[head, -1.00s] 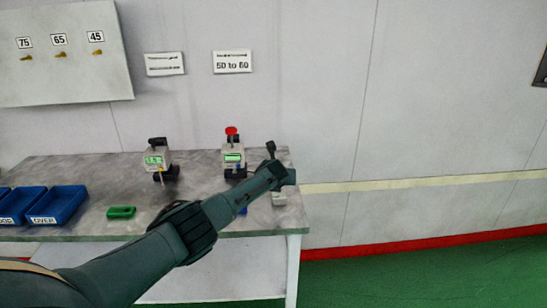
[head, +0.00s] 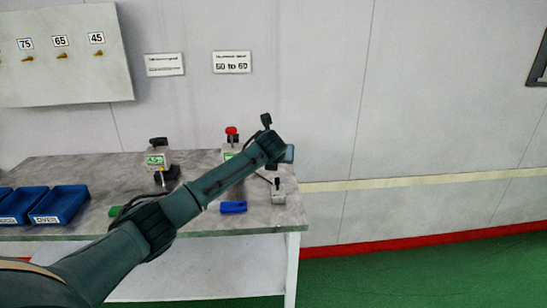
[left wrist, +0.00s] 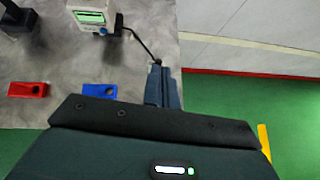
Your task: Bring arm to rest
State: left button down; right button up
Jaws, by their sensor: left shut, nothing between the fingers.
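My left arm reaches in from the left in the head view, and its gripper (head: 288,154) is over the right end of the workbench (head: 110,170). In the left wrist view its fingers (left wrist: 160,86) are together with nothing between them. A blue block (head: 233,207) lies on the bench below the arm and also shows in the left wrist view (left wrist: 100,90). A red block (left wrist: 27,89) lies to its left there; in the head view my arm hides it. My right gripper is in neither view.
Blue bins (head: 60,205) stand left. Green floor (head: 430,275) right of the bench is clear.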

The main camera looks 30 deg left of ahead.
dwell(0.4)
pick_arm(q)
jog(key=s+d+f+n+g+h, duration=0.2)
jog(key=s+d+f+n, duration=0.4)
jog(key=s+d+f, duration=0.4)
jog(key=s+d+f+n+g+h, duration=0.1)
jog(key=s+d+f+n+h, duration=0.1)
jog(key=s+d+f+n, duration=0.7)
jog(key=s+a+r+n+g, duration=0.1)
jog(key=s+a+n+g, duration=0.15)
jog(key=s+n, duration=0.85)
jog(key=s+a+r+n+g, duration=0.1)
jog(key=s+a+r+n, duration=0.2)
jog(key=s, duration=1.5)
jog(key=w+d+f+t+h, duration=0.1)
jog(key=w+d+f+t, duration=0.1)
jog(key=f, duration=0.4)
jog(key=w+d+f+t+h, duration=0.2)
jog(key=w+d+f+t, duration=0.1)
jog(key=f+t, duration=0.1)
jog(key=shift+w+d+f, duration=0.15)
jog(key=shift+w+f, duration=0.25)
jog(key=shift+f, duration=0.5)
